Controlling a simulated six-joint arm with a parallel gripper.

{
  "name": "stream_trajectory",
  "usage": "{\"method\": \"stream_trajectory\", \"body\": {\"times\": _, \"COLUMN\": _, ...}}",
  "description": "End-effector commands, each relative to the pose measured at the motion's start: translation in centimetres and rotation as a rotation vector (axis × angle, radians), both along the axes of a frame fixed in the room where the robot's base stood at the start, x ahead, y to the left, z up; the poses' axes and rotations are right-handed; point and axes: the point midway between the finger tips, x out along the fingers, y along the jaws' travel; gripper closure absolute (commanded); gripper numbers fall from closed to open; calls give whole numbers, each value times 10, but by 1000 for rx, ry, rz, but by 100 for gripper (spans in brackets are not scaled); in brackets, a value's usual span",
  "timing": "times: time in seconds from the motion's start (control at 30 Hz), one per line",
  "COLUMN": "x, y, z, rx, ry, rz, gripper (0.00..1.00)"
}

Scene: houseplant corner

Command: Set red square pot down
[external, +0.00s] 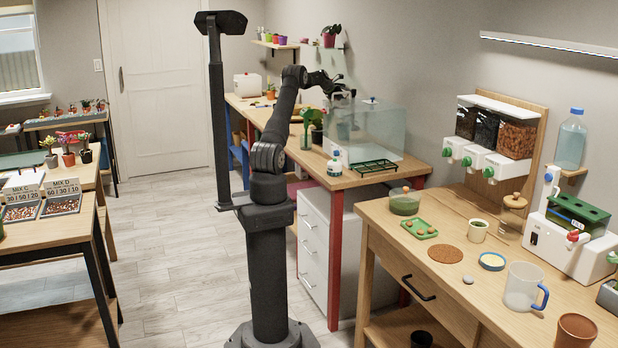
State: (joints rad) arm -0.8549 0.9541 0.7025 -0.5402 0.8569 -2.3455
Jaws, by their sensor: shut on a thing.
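My gripper (343,92) is at the end of my raised arm, above the wooden bench (385,178) in the middle and just over the back left of a clear glass tank. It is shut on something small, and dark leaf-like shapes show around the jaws. The red square pot cannot be made out clearly at this distance; the arm and jaws hide most of what is held.
The clear tank (385,130) takes up much of the bench. A green wire rack (374,167) and a white bottle (334,170) stand at its front. A wall shelf (320,46) with a potted plant is behind. Dispensers (490,160) and a mug (522,287) occupy the right bench.

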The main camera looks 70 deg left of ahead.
Motion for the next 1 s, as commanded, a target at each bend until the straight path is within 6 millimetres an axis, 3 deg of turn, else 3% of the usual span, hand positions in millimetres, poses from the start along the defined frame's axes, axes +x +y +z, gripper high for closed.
{"method": "stream_trajectory", "body": {"times": 0.1, "x": -29, "y": 31, "z": -31, "rx": -1, "ry": 5, "rz": 55, "gripper": 74}}
{"method": "stream_trajectory", "body": {"times": 0.2, "x": -45, "y": 47, "z": -47, "rx": 1, "ry": 6, "rz": 86, "gripper": 74}}
{"method": "stream_trajectory", "body": {"times": 0.47, "x": -66, "y": 73, "z": -71, "rx": 3, "ry": 9, "rz": 114, "gripper": 74}}
{"method": "stream_trajectory", "body": {"times": 0.8, "x": -95, "y": 139, "z": -114, "rx": 4, "ry": 9, "rz": 113, "gripper": 74}}
{"method": "stream_trajectory", "body": {"times": 1.0, "x": -105, "y": 161, "z": -129, "rx": 4, "ry": 8, "rz": 110, "gripper": 74}}
